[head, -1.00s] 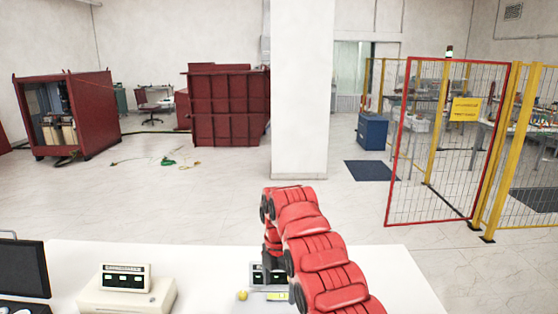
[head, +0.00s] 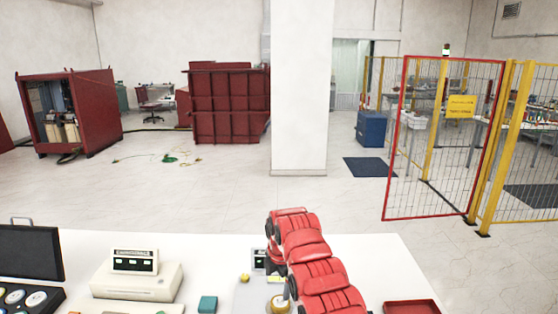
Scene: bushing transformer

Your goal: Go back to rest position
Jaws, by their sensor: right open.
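My right arm comes in from the bottom as a chain of red segments over the white table. My right gripper (head: 274,258) is at its far end, mostly hidden behind the red links. It is open, and I see nothing held in it. It is above the table near a small grey device with a dark display (head: 259,261). My left gripper and left arm are not in view.
Beyond are open floor, a white pillar (head: 299,90) and a red-framed fence gate (head: 440,140).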

